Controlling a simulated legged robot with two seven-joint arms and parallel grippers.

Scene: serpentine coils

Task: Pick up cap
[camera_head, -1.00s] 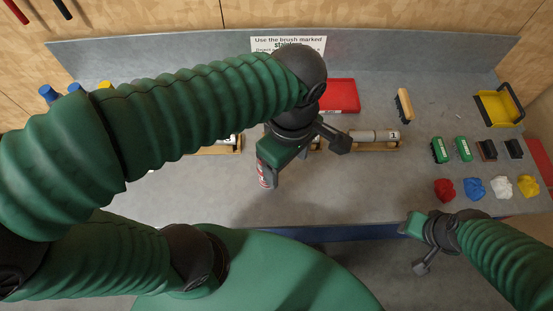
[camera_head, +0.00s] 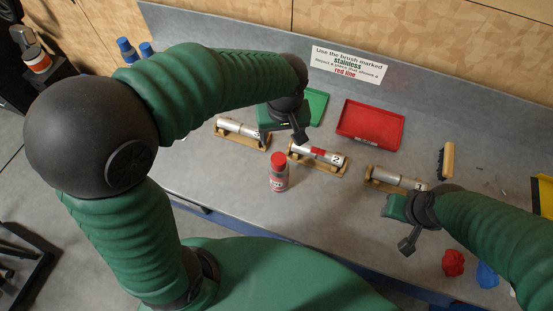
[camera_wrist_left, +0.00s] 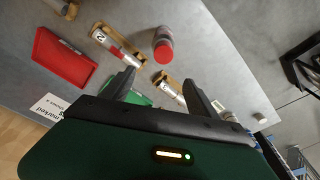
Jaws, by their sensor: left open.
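The red cap (camera_head: 279,158) sits on top of a small upright bottle (camera_head: 278,180) with a red and dark label, standing on the grey bench near its front edge. In the left wrist view the cap (camera_wrist_left: 163,53) shows beyond the fingertips, apart from them. My left gripper (camera_head: 283,136) is open and empty, behind the bottle in the head view and above the pipe stands. In the left wrist view its two fingers (camera_wrist_left: 160,80) are spread wide. My right gripper (camera_head: 400,228) hangs at the bench's front right; its finger gap is unclear.
A red tray (camera_head: 370,124) and a green tray (camera_head: 316,106) lie farther back. A brush (camera_head: 446,161) and crumpled red (camera_head: 453,262) and blue (camera_head: 487,275) pieces are at right.

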